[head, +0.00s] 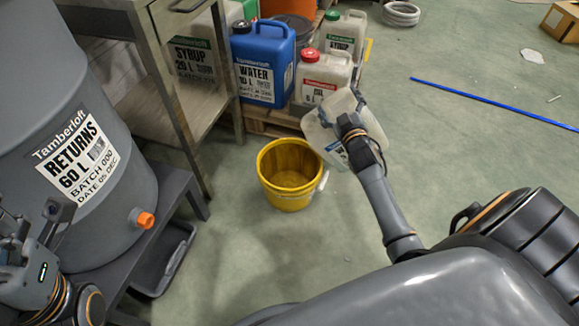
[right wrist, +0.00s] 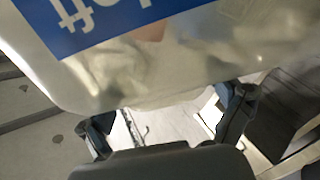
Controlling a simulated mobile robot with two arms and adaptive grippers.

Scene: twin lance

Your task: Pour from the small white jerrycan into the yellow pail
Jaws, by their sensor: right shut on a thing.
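The small white jerrycan (head: 318,136) is in my right gripper (head: 352,125), tilted, at the upper right of the yellow pail. In the right wrist view the jerrycan (right wrist: 150,65) fills the top, its blue label upside down, between the fingers of my right gripper (right wrist: 165,125). The jerrycan's mouth is not clearly visible. The yellow pail (head: 287,193) stands upright on the floor, its open top facing me; its inside looks yellow-brown. The jerrycan's lower edge lies close to the pail's right rim in the picture. My left gripper (head: 50,225) is at the left edge, its fingers unclear.
A blue water can (head: 262,62), a red-capped white can (head: 323,75) and other cans stand on a pallet behind the pail. A grey returns barrel (head: 95,200) with an orange tap stands left, beside a metal table (head: 165,85). The floor at right is mostly open, with a blue rod (head: 490,103).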

